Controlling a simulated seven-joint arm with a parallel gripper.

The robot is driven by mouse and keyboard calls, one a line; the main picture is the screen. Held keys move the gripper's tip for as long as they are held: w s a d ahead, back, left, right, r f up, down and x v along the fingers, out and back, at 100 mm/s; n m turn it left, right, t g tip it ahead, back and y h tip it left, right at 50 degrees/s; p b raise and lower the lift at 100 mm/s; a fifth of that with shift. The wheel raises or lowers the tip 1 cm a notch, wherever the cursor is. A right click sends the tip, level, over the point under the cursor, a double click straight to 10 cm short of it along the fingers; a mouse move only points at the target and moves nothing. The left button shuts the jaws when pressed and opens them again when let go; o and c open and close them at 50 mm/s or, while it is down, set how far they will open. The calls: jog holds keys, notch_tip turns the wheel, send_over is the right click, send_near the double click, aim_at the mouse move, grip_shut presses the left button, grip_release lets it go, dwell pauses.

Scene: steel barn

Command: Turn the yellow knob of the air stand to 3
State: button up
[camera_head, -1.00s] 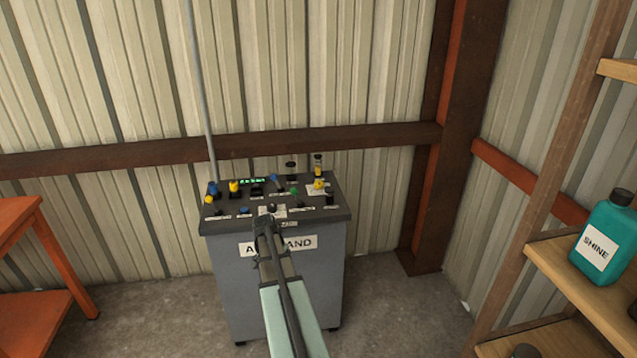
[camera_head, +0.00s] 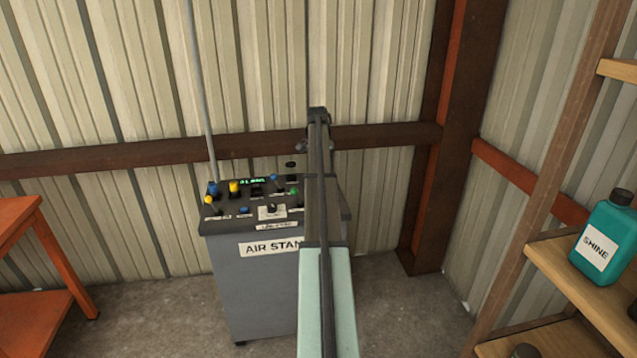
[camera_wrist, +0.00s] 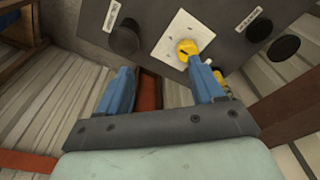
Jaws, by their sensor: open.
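The air stand (camera_head: 262,277) is a grey cabinet with a sloped dark control panel. In the wrist view the yellow knob (camera_wrist: 187,48) has a dark mark and sits on a white plate (camera_wrist: 168,43); the plate's figures are too small to read. My gripper (camera_wrist: 160,76) has two blue fingers spread apart with nothing between them. The right fingertip appears close beside the knob and the left is well away; I cannot tell whether it touches. In the head view my arm covers the right part of the panel and hides this knob.
Other controls crowd the panel: a yellow one (camera_head: 234,186), a blue one (camera_head: 213,188), a yellow-tipped lever (camera_head: 208,199) and a green display (camera_head: 254,182). Black round parts (camera_wrist: 125,38) flank the plate. An orange table (camera_head: 20,215) stands left, a shelf with a teal bottle (camera_head: 605,235) right.

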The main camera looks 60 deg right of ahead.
jog(key=w+d+r+n+y, duration=0.1)
jog(key=w+d+r, duration=0.2)
jog(key=w+d, duration=0.2)
jog(key=f, duration=1.4)
jog(key=shift+s+a, duration=0.1)
jog(key=shift+s, duration=0.15)
jog(key=c, duration=1.1)
jog(key=shift+o, duration=0.2)
